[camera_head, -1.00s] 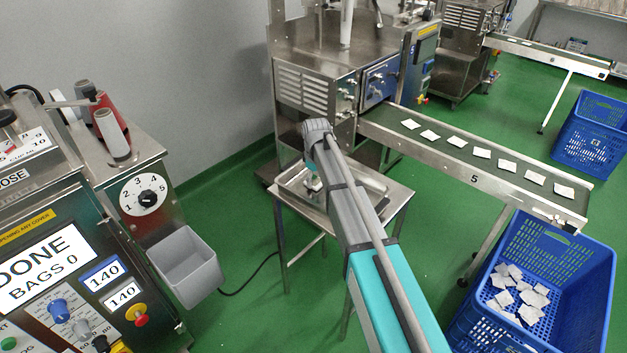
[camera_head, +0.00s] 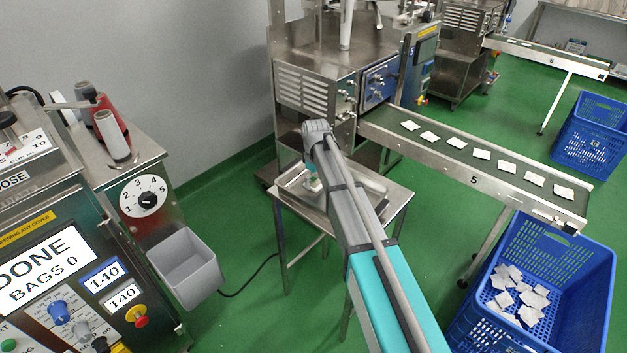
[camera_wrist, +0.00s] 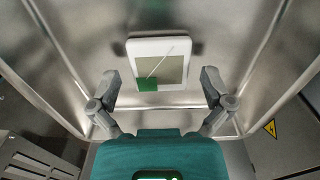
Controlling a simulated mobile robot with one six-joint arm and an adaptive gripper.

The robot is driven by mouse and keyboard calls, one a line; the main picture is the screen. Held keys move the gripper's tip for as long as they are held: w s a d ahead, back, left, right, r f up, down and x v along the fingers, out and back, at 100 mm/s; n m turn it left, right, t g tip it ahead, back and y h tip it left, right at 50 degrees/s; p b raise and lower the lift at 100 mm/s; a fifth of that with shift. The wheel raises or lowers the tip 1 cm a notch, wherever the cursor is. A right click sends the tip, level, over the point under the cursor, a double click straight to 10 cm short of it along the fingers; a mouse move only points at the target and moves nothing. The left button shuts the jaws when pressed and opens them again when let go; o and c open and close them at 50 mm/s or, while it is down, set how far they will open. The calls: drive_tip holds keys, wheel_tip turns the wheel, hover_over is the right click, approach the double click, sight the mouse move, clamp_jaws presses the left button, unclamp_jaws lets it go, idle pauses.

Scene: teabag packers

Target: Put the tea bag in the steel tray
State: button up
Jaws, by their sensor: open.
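The steel tray (camera_head: 372,182) rests on a small metal stand in the middle of the head view, and its walls and floor fill most of the wrist view. The tea bag (camera_wrist: 172,70), a pale square with a white border, a string and a green tag, lies flat in the tray with a shadow beside it. My gripper (camera_wrist: 160,86) is open above it, with one finger to each side and the bag apart from both. In the head view my arm partly hides the tray and my gripper (camera_head: 311,173).
A conveyor (camera_head: 470,172) carrying several tea bags runs right of the stand, with a blue crate (camera_head: 590,262) of bags below its end. A steel machine (camera_head: 312,95) stands behind the tray. A control panel machine (camera_head: 75,262) with a grey bin (camera_head: 190,268) is at left.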

sight(316, 183)
wheel_tip(316, 183, up, 12)
drive_tip(key=p, duration=1.1)
drive_tip(key=shift+p, duration=0.3)
idle(0.5)
drive_tip(key=s+d+m, duration=1.1)
drive_tip(key=s+d, duration=1)
drive_tip(key=s, duration=0.4)
drive_tip(key=shift+s+d, duration=0.4)
drive_tip(key=c, duration=0.6)
drive_tip(key=shift+a, duration=0.15)
